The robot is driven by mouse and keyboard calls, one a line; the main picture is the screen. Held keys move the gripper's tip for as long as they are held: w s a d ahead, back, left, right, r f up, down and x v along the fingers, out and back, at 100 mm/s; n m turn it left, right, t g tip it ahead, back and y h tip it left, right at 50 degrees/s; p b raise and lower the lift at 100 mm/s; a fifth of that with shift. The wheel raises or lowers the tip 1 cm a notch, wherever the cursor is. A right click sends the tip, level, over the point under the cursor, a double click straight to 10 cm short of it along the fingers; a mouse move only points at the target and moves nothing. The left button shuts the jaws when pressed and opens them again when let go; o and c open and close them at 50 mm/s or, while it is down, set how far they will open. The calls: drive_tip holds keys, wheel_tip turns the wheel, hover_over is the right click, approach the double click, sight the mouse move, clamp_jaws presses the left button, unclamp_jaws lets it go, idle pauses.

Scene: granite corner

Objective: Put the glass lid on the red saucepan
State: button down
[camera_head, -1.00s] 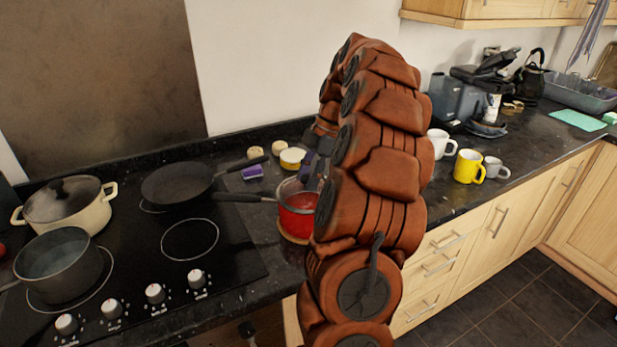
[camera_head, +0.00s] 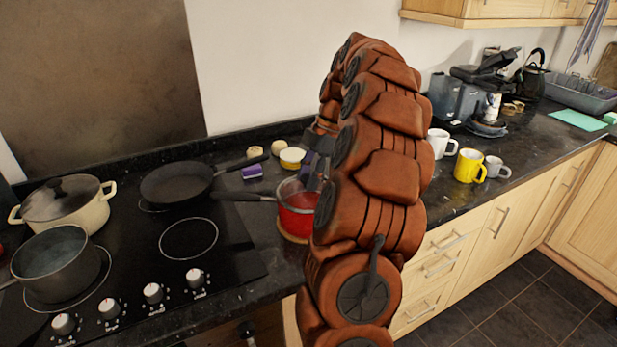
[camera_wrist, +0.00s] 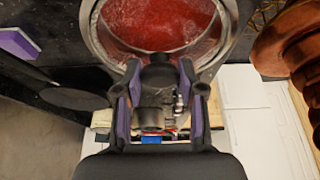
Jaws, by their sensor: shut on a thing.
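The red saucepan (camera_head: 294,222) stands on a round wooden board on the worktop, right of the hob, its dark handle pointing left. In the wrist view, my gripper (camera_wrist: 157,88) is shut on the black knob (camera_wrist: 157,72) of the glass lid (camera_wrist: 110,42). The clear lid lies across the saucepan's mouth, with the red inside showing through. I cannot tell whether its rim rests fully on the pan or sits slightly above it.
A black frying pan (camera_head: 177,184), a grey saucepan (camera_head: 60,268) and a lidded cream pot (camera_head: 85,212) stand on the hob. Mugs, including a yellow one (camera_head: 468,166), stand to the right.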

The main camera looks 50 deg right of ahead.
drive_tip(key=c, duration=0.6)
unclamp_jaws()
drive_tip(key=o, duration=0.5)
drive_tip(key=shift+c, duration=0.2)
drive_tip(key=shift+r+p, duration=0.35)
drive_tip(key=shift+r, duration=3.15)
